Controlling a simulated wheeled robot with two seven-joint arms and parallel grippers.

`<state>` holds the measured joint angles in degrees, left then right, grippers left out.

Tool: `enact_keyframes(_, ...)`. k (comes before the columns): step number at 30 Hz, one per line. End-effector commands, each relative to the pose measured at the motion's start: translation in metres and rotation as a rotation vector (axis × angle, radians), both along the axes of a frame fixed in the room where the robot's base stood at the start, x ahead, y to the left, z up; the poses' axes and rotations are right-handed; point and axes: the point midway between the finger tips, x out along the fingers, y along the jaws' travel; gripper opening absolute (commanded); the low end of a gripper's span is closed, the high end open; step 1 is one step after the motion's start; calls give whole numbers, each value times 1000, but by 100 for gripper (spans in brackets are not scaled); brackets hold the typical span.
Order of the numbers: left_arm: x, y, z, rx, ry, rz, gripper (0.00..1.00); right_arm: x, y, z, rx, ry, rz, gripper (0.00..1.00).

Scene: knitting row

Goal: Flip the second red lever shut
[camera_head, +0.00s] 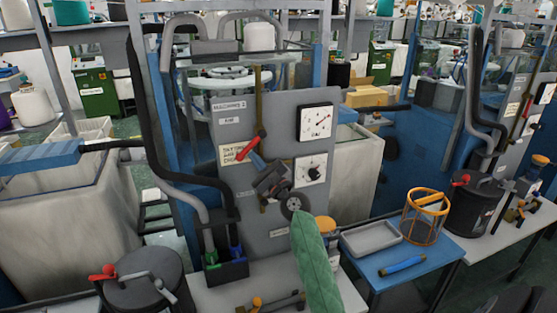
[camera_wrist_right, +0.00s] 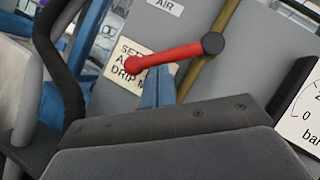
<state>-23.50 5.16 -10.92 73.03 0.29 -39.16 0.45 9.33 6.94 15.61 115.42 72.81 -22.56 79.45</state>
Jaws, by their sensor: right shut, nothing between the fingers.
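A red lever (camera_head: 251,146) with a dark round pivot is mounted on the olive pipe of the nearest grey machine panel (camera_head: 285,215). Its handle points left and down, across the pipe, in the head view. In the right wrist view the red lever (camera_wrist_right: 168,55) runs from the pivot at right to a red knob at left. My right gripper (camera_head: 257,161) is shut and empty, with blue fingertips just below the handle. In the right wrist view the fingertips (camera_wrist_right: 158,88) seem to meet the lever's underside; contact is not certain. My left gripper is not in view.
A cream sign (camera_wrist_right: 130,60) lies behind the knob. A blue table (camera_head: 436,254) with a grey tray (camera_head: 371,237) and an orange basket (camera_head: 425,217) stands at right. Another red lever (camera_head: 527,108) shows on the far right machine.

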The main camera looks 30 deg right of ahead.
Motion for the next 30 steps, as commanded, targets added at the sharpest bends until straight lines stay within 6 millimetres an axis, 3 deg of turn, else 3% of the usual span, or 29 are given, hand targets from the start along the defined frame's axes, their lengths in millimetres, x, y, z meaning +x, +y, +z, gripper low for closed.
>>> enact_keyframes(7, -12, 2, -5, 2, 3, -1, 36, 7, 16, 11, 233, -57, 1, 0)
enact_keyframes(12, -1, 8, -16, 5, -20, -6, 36, 9, 25, 20, 382, -92, 1, 0)
enact_keyframes(15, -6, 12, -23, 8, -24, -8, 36, 10, 29, 24, 461, -111, 2, 0)
enact_keyframes(30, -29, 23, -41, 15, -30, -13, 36, 12, 37, 38, 459, -111, 0, 0)
